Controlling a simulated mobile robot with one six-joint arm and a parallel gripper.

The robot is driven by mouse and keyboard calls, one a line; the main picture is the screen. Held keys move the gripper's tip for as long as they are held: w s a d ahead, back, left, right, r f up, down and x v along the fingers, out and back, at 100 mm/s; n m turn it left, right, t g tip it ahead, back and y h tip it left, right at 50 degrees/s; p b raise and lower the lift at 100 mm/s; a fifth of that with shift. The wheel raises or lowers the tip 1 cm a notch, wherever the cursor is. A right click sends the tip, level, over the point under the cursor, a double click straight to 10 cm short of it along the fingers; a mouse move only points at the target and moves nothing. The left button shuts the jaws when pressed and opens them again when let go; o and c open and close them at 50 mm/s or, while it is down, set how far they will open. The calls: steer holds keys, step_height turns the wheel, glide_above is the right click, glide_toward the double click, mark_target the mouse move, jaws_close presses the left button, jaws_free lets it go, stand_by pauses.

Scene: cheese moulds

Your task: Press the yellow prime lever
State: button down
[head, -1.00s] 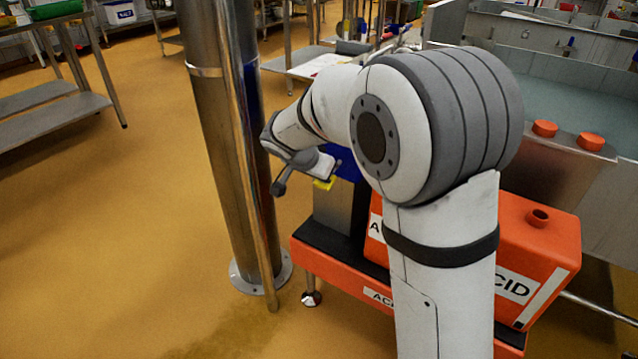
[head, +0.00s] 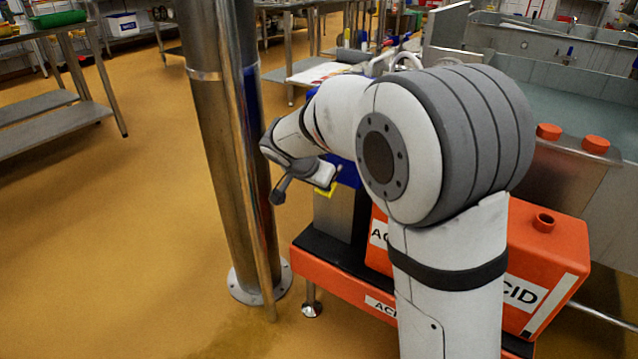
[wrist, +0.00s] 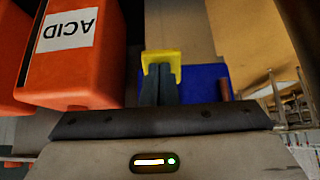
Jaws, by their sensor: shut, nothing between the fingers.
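The yellow prime lever (wrist: 161,63) shows in the wrist view right beyond my fingertips. I cannot tell whether the fingertips touch the lever. In the head view my own arm hides the fingers and most of the pump.
Orange ACID containers (wrist: 75,50) stand close beside the gripper, on an orange-edged stand (head: 345,282). A steel column (head: 228,150) rises close to the left of my wrist. A sink (head: 585,100) is at the right. Open floor lies to the left.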

steer(key=s+f+p+v, duration=0.1)
steer(key=p+v, duration=0.2)
steer(key=v, duration=1.1)
steer(key=shift+a+p, duration=0.35)
steer(key=shift+p, duration=0.05)
steer(key=shift+w, duration=0.1)
